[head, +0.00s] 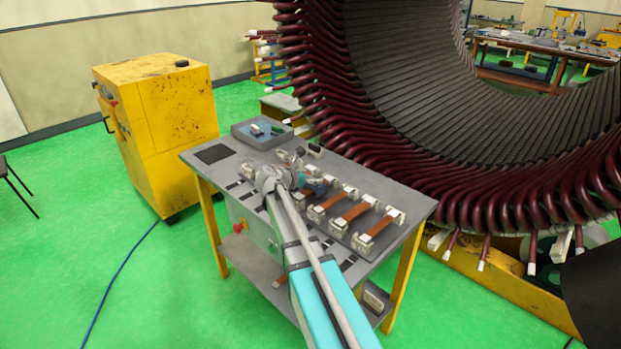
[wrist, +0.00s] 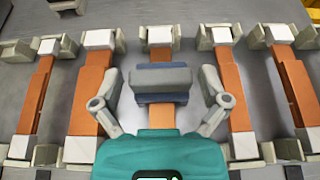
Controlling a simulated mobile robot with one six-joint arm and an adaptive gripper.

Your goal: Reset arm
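My gripper (head: 312,182) is low over the workbench (head: 215,190) in the head view, at the row of copper-coloured bars. In the wrist view its two fingers (wrist: 162,98) stand apart, one on each side of a grey block with a blue lower part (wrist: 162,78). The block lies across a copper bar (wrist: 161,116) whose white end sits in a grey holder (wrist: 160,36). A gap shows between the block and each finger. My teal gripper body hides the near end of this bar. My arm hides part of the bench in the head view.
More copper bars (head: 378,230) lie in holders on the bench's right. A small tray (head: 240,131) with a block inside is at the back. The large stator (head: 400,130) stands close behind the bench. A yellow cabinet (head: 170,130) is at the left, with open green floor between.

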